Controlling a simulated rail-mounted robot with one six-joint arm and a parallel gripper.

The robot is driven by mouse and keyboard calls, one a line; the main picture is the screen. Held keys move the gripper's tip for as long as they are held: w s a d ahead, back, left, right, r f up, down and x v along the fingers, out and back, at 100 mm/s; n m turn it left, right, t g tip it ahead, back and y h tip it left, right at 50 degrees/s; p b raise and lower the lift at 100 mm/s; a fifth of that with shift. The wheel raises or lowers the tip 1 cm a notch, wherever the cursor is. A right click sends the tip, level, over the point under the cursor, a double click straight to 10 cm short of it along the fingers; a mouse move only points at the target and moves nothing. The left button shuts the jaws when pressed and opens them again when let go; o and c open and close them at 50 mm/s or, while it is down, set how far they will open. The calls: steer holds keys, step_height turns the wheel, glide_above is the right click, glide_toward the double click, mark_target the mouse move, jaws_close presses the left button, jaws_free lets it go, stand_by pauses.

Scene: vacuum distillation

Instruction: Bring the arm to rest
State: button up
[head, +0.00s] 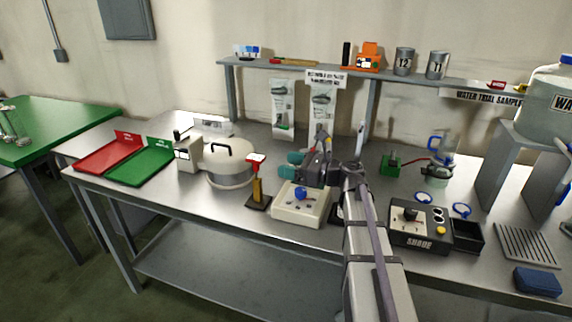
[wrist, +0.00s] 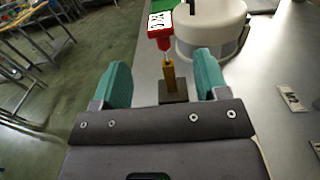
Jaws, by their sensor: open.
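My gripper (head: 291,167) is at the end of my arm, above the middle of the steel bench in the head view. Its two teal fingertips point left and are apart with nothing between them. In the wrist view my gripper (wrist: 163,88) is also open and empty. Beyond the fingers stands a yellow post with a red-and-white tag (wrist: 161,24) on a dark base. The same tagged post (head: 257,185) shows in the head view, left of the gripper and apart from it.
A white box with a blue knob (head: 301,203) sits below the gripper. A white lidded pot (head: 229,163) stands to the left, with red (head: 103,157) and green (head: 141,166) trays beyond. A black control box (head: 420,222) and a glass flask (head: 437,173) are at right. A shelf (head: 300,66) runs behind.

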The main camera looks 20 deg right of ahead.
stand_by(0.3)
steer(key=s+a+f+n+g+h+p, duration=0.35)
steer(key=s+a+n, duration=0.3)
steer(key=n, duration=0.25)
steer(key=s+a+f+n+g+h+p, duration=0.2)
steer(key=s+a+f+n+g+h, duration=0.25)
steer(key=s+n, duration=0.35)
steer(key=s+d+f+n+g+h+p, duration=0.1)
steer(key=s+d+f+n+g+h, duration=0.1)
steer(key=s+n+h, duration=0.4)
steer(key=s+n+g, duration=0.1)
steer(key=n, duration=0.1)
steer(key=shift+d+f+n, duration=0.15)
steer(key=shift+d+n, duration=0.1)
steer(key=shift+n, duration=0.05)
